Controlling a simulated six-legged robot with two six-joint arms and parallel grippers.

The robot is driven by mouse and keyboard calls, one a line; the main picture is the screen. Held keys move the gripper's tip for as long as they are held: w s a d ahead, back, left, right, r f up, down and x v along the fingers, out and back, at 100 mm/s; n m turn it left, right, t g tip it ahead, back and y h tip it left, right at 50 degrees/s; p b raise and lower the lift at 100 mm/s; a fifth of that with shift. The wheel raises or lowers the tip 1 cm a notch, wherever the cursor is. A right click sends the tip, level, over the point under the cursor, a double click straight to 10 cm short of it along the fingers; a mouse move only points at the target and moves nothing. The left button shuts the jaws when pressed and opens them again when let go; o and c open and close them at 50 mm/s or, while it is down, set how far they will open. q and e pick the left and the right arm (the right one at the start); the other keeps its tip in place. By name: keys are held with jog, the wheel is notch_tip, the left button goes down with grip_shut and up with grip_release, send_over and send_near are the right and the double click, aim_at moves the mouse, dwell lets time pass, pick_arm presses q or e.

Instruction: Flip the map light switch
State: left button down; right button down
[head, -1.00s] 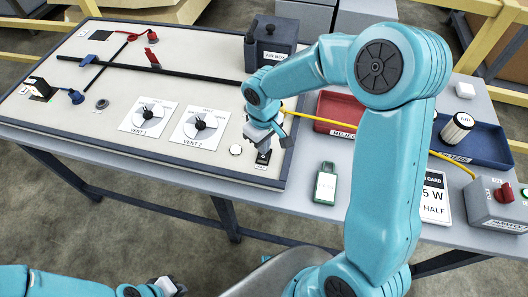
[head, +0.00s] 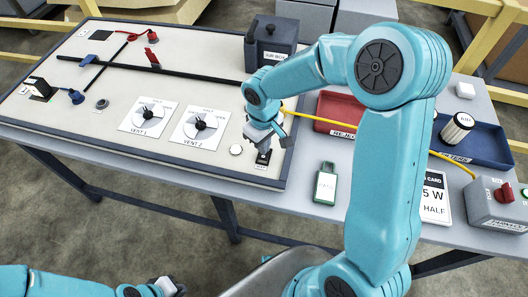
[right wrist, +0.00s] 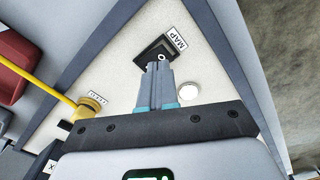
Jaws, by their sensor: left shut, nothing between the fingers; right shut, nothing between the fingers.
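The map light switch (head: 263,157) is a small dark block on the white panel (head: 100,160), near the panel's front right corner. In the right wrist view the switch (right wrist: 149,52) sits beside a label reading MAP (right wrist: 176,39). My right gripper (head: 268,144) is shut and empty, with its fingertips at the switch; it also shows in the right wrist view (right wrist: 158,68). The fingertips overlap the switch there, and I cannot tell whether they touch it. My left gripper (head: 172,287) is shut and empty at the bottom edge, well away from the panel.
A round white button (head: 236,150) lies close to the switch. Two vent dials, VENT 1 (head: 148,117) and VENT 2 (head: 201,126), are further left. A yellow hose (head: 312,117) runs behind my right arm. A green tag (head: 326,183) lies on the table right of the panel.

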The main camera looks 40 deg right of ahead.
jog(key=shift+f+b, duration=1.15)
jog(key=shift+f, duration=0.2)
dwell(0.7)
jog(key=shift+r, duration=0.1)
notch_tip(320, 180, up, 7)
jog(key=p, duration=0.5)
dwell(0.4)
jog(key=shift+s, duration=0.1)
